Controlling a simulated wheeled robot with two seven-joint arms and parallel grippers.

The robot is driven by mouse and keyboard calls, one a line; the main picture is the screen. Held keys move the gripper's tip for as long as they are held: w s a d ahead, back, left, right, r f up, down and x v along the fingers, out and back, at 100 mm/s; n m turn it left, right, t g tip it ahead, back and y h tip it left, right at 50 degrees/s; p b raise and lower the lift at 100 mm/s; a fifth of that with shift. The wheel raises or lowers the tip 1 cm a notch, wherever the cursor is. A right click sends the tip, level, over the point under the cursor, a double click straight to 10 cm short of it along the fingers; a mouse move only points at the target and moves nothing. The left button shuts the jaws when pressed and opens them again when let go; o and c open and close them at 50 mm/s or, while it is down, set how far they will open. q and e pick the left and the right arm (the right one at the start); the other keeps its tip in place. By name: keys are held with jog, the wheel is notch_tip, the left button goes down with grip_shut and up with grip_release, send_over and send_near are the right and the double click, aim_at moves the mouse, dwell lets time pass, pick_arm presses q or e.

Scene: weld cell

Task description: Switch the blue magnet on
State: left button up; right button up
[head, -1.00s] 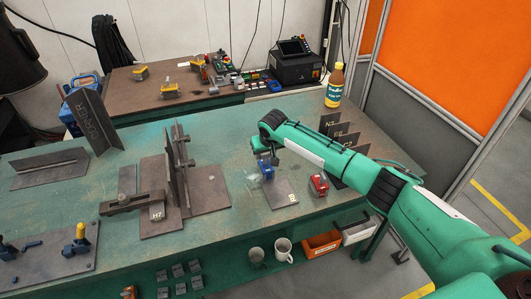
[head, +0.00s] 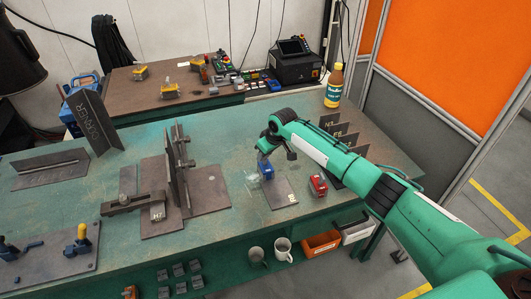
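The blue magnet (head: 266,171) sits on the table near the back-left edge of a small grey plate (head: 282,193). My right gripper (head: 264,158) is just above the magnet, at the end of the green arm that comes in from the right. Its fingers are small and partly hidden, so I cannot tell whether they are open or shut, or touch the magnet. The magnet's switch is too small to make out. A red magnet (head: 318,185) stands to the right of the plate. My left gripper is not in view.
Dark upright plates (head: 343,145) stand behind the red magnet. A welded fixture with a clamp (head: 135,203) is to the left. A yellow bottle (head: 334,88) stands at the back right. Mugs (head: 283,250) and bins (head: 322,242) sit below the front edge.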

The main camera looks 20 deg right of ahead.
jog(key=n+y+b, duration=0.1)
jog(key=n, duration=0.2)
jog(key=shift+w+f+n+g+b, duration=0.1)
jog(key=shift+f+n+g+b, duration=0.05)
jog(key=shift+n+g+b, duration=0.25)
jog(key=n+g+y+b, duration=0.1)
jog(key=n+b, duration=0.1)
jog(key=n, duration=0.1)
jog(key=shift+w+d+n+b, duration=0.1)
jog(key=shift+n+b, duration=0.2)
jog(key=shift+b, duration=0.1)
jog(key=n+g+b, duration=0.1)
jog(key=n+b, duration=0.2)
jog(key=shift+w, duration=0.1)
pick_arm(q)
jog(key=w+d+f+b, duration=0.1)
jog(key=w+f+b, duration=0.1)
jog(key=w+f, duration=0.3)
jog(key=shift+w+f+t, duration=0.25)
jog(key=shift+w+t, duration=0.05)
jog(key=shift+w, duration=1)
pick_arm(e)
jog(key=shift+r+n+g, duration=0.2)
jog(key=shift+n+g, duration=0.5)
jog(key=shift+n, duration=0.6)
jog(key=o, duration=1)
jog(key=shift+d+r, duration=0.1)
